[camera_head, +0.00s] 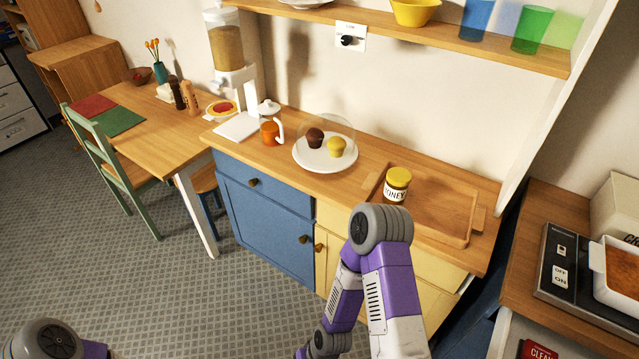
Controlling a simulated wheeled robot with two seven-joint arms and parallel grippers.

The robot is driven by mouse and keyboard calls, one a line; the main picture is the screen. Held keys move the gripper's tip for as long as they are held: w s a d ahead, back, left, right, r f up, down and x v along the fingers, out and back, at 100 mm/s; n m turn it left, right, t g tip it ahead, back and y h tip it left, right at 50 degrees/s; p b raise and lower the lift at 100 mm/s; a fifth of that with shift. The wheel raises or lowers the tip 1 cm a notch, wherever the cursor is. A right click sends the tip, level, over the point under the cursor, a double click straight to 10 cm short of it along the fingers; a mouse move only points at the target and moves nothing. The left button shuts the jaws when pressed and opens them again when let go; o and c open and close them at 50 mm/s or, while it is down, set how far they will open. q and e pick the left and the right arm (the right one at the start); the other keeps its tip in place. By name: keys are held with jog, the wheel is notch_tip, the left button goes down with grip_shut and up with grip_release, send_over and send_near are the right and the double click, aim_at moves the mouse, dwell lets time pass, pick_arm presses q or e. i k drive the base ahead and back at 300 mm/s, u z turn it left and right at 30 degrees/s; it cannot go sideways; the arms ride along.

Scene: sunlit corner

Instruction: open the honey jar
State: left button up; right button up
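The honey jar (396,187) stands upright on the wooden tray (446,207) on the counter. Its yellow lid (399,177) sits on top, and a white label with dark letters faces me. The bent part of my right arm is in front of the counter, just below the jar in the picture, and does not visibly touch it. My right gripper is out of view. Only a piece of my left arm shows at the bottom left corner, and its gripper is out of view too.
A plate (312,158) with two muffins under a clear dome stands left of the tray. An orange mug (270,132) and a dispenser (229,49) stand further left. A shelf (430,30) with a yellow bowl and glasses hangs above. The tray's right part is clear.

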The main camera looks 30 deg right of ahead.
aim_at(393, 194)
jog(key=u, duration=0.55)
jog(key=i, duration=2.15)
jog(key=z, duration=3.7)
